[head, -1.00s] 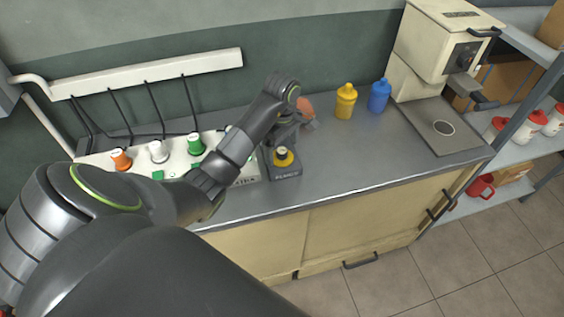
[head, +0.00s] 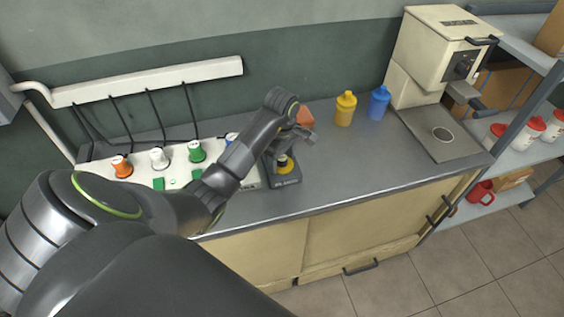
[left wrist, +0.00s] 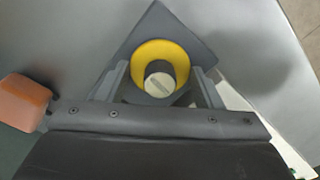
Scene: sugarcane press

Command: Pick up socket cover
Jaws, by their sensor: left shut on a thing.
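The yellow round socket cover (head: 288,166) sits at a small dark base (head: 286,181) on the grey counter, right of the white panel. In the left wrist view the yellow ring (left wrist: 146,49) surrounds a pale slotted knob (left wrist: 159,85). My left gripper (head: 284,157) is directly over it, its fingers on both sides and shut on it. Whether the cover is clear of the base cannot be told. My right gripper is not in view.
An orange-red block (head: 305,117) is close behind my left gripper. The white panel (head: 145,172) with coloured knobs stands to the left. Yellow (head: 345,108) and blue (head: 379,101) bottles and a cream machine (head: 436,55) stand to the right. The counter's front middle is clear.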

